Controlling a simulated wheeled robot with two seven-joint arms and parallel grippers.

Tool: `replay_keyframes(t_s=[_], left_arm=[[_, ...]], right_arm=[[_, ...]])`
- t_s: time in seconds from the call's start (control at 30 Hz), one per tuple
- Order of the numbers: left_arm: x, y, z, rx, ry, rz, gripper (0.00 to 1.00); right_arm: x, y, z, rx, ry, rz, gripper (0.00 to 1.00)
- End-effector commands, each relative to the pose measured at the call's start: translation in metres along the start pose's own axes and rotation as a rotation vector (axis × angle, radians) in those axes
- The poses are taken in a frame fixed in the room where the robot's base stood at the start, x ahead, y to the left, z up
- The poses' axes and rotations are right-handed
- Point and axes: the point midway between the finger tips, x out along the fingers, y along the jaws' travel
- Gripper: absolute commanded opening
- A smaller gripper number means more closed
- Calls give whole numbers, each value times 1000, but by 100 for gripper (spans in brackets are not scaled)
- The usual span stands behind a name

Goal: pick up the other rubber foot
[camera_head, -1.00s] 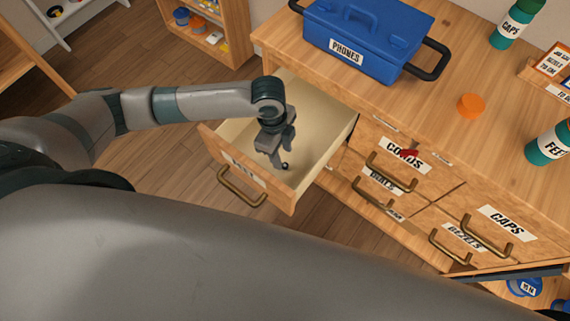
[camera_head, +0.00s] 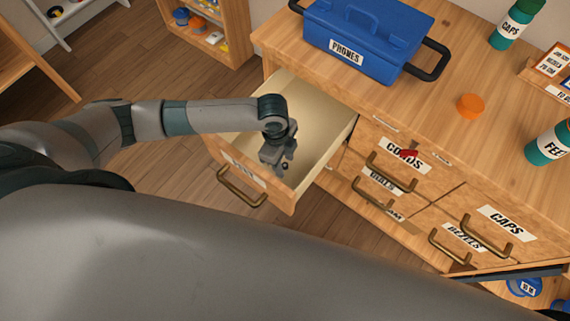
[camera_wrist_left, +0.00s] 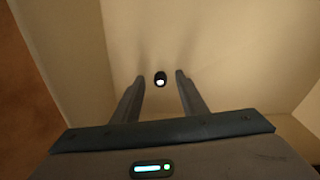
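A small black rubber foot (camera_wrist_left: 160,79) with a pale centre lies on the floor of the open drawer. In the left wrist view it sits between and just beyond the fingertips. It also shows as a small dark spot in the head view (camera_head: 285,166). My left gripper (camera_head: 282,165) reaches down into the drawer (camera_head: 320,110). In the left wrist view its fingers (camera_wrist_left: 160,75) are apart, one on each side of the foot, with gaps to it. The drawer's front label is mostly hidden. My right gripper is not in view.
The drawer's wooden front (camera_head: 270,182) and side walls surround my left gripper closely. On the counter stand a blue PHONES box (camera_head: 360,38), an orange cap (camera_head: 471,105) and green bottles (camera_head: 516,24). Closed drawers with brass handles (camera_head: 390,172) lie to the right.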

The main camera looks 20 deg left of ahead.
Motion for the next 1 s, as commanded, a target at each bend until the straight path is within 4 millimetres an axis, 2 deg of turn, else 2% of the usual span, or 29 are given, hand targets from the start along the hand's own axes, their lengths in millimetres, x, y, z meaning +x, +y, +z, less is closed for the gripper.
replay_keyframes(t_s=[0.43, 0.6, 1.0], left_arm=[[0, 0, 0, 0, 0, -1, 39], [0, 0, 0, -1, 0, -1, 0], [-1, -1, 0, -1, 0, -1, 0]], right_arm=[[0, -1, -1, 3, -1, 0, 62], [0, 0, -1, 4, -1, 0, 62], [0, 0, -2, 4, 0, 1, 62]])
